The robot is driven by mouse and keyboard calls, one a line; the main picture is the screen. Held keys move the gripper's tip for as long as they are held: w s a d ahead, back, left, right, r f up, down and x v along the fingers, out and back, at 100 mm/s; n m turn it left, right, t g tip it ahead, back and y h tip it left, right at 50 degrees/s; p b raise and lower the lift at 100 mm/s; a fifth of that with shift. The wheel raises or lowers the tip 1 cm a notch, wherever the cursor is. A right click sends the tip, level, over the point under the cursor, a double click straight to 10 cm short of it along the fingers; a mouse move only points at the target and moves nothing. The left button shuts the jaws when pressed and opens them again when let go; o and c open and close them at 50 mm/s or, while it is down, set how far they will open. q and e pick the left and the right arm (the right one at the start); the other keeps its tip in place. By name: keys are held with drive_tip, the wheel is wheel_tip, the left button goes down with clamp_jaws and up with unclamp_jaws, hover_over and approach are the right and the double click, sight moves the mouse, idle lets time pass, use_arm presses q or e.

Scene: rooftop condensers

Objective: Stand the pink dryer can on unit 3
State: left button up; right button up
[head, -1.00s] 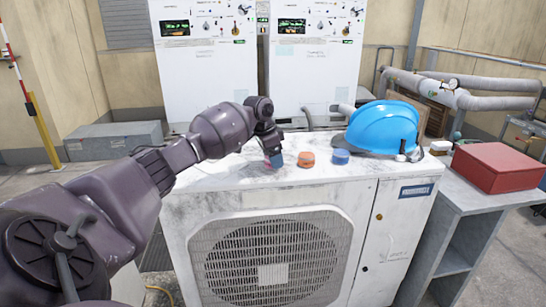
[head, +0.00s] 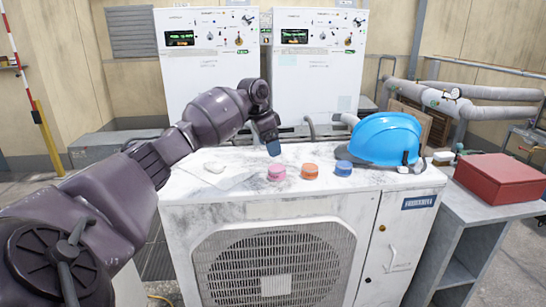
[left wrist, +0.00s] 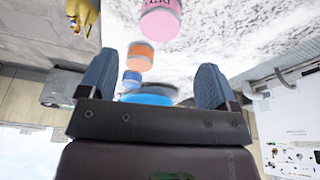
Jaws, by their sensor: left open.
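The pink dryer can (head: 276,172) stands upright on the white top of the near condenser unit (head: 340,185). It also shows at the top edge of the left wrist view (left wrist: 160,20), cut off by the frame. My left gripper (head: 273,150) is just above the can, open and empty, with its fingers apart (left wrist: 152,84). An orange can (head: 310,171) and a blue can (head: 343,168) stand in a row to the right of the pink one. I cannot read which unit is number 3. My right gripper is out of view.
A blue hard hat (head: 384,140) sits at the right of the unit top. A red box (head: 500,177) lies on a grey shelf beside it. A pale flat sheet (head: 222,178) lies left of the cans. Two white panels (head: 212,62) and pipes (head: 450,100) stand behind.

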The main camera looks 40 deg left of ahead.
use_arm(q)
drive_tip(key=shift+v, duration=1.6)
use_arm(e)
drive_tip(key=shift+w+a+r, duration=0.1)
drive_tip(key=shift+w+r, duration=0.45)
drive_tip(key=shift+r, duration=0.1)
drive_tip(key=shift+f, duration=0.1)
